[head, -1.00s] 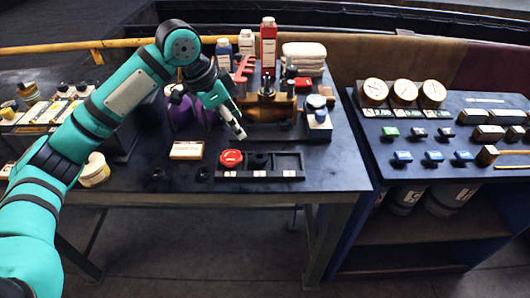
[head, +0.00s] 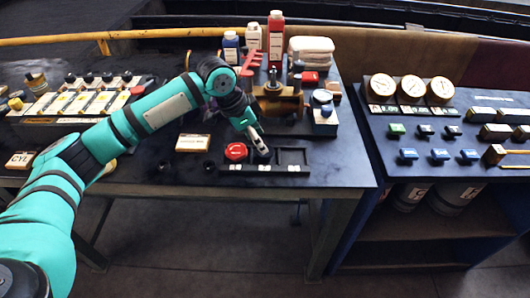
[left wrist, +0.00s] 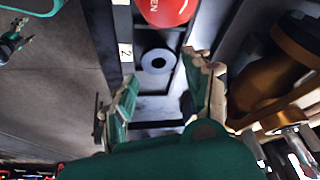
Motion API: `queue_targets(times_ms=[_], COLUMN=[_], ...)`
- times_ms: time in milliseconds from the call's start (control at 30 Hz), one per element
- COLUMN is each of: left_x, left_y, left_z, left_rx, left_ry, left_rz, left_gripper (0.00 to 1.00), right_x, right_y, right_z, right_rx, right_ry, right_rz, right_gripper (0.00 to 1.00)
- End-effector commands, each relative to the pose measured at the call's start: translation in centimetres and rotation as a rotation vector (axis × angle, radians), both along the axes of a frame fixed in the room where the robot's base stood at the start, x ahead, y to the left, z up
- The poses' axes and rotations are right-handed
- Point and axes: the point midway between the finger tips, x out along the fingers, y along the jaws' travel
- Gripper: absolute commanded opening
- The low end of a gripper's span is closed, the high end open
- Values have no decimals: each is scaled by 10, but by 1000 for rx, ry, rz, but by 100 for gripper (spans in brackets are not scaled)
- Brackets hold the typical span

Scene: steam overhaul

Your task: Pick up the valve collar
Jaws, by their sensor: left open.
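The valve collar looks to be the dark grey ring (left wrist: 158,62) with a round hole, lying in the compartment marked 2 of the black tray (head: 232,168). In the head view my left gripper largely covers that middle compartment. My left gripper (head: 260,148) is over the tray, just right of the red handwheel (head: 235,151). In the left wrist view my left gripper (left wrist: 163,70) is open, with its fingers on either side of the ring and nothing held. I cannot tell how far above the ring the fingertips are. My right gripper is not in view.
The tray's right compartment (head: 291,157) looks empty. Behind the tray stands a brass valve body (head: 285,103), close to the gripper. Bottles (head: 275,38) and a folded white cloth (head: 311,48) stand further back. A card (head: 193,142) lies left of the tray.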

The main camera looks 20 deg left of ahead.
Motion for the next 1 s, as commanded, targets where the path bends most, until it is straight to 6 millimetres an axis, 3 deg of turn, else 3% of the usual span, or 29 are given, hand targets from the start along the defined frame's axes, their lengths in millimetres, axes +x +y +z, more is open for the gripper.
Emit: queue_targets(times_ms=[300, 567, 933, 1000], left_x=[8, 9, 9, 9], left_y=[-14, -14, -14, -15], left_z=[-40, -44, -44, -43], left_rx=[0, 0, 0, -1], left_ry=[2, 0, 0, -1], left_rz=[-2, -1, -1, -1], left_gripper=[51, 51, 5, 4], right_x=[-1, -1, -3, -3], right_y=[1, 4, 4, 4], right_z=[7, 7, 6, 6], right_rx=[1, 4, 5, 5], right_ry=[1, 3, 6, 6], right_rz=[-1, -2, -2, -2], right_gripper=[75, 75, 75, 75])
